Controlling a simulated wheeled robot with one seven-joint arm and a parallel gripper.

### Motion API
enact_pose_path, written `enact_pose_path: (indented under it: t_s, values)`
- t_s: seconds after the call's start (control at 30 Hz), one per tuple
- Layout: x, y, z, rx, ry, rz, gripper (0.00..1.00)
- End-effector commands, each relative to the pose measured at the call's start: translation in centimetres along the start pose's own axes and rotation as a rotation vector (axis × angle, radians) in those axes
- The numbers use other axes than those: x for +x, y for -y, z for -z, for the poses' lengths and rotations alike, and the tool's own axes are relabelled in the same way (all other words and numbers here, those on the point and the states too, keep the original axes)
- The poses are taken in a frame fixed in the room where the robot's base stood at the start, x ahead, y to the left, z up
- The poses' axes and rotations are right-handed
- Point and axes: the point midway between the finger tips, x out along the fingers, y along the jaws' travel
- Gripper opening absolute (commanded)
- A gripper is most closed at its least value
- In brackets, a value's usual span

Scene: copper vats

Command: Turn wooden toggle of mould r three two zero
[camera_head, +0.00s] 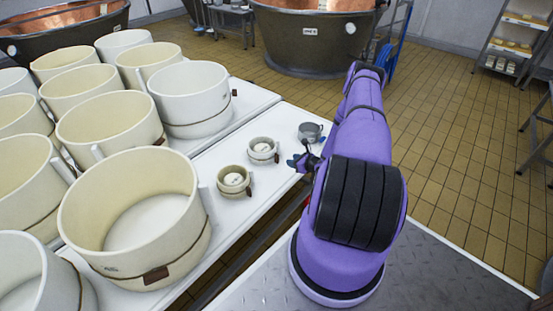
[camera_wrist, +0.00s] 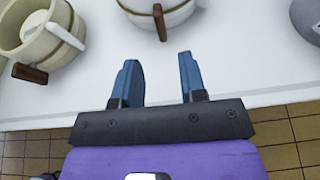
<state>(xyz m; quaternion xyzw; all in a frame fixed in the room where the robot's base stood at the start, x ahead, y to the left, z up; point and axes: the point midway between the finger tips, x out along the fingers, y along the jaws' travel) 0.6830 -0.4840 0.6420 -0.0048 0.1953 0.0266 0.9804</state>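Two small cream moulds stand on the white table. The nearer one (camera_head: 233,183) shows at left in the wrist view (camera_wrist: 62,38), with a brown wooden toggle (camera_wrist: 29,73) low on its side. The farther one (camera_head: 262,153) is cut off at the top of the wrist view, with a brown toggle (camera_wrist: 159,22) hanging on its near side. Large cream moulds (camera_head: 135,222) at left also carry brown toggles (camera_head: 156,275). No number r320 is readable. My gripper (camera_head: 292,160) is beside the farther small mould; its blue fingers (camera_wrist: 158,78) are apart and empty.
A grey metal cup (camera_head: 310,129) stands at the table's far right edge, partly seen in the wrist view (camera_wrist: 308,18). Crowded large moulds fill the left. Copper vats (camera_head: 315,45) stand behind. The tiled floor (camera_head: 455,150) at right is mostly clear.

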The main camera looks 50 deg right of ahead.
Motion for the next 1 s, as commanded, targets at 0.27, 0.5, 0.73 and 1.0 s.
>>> enact_pose_path:
  t_s: [0.27,0.5,0.73,1.0]
  values:
    - [4.3,-0.1,-0.1,-0.003,0.002,-0.003,0.38]
    - [8.2,-0.1,-0.1,-0.002,0.001,-0.003,0.38]
    - [10.1,-0.1,-0.1,-0.002,0.0,-0.002,0.38]
    - [10.3,-0.1,-0.1,-0.001,0.0,-0.002,0.38]
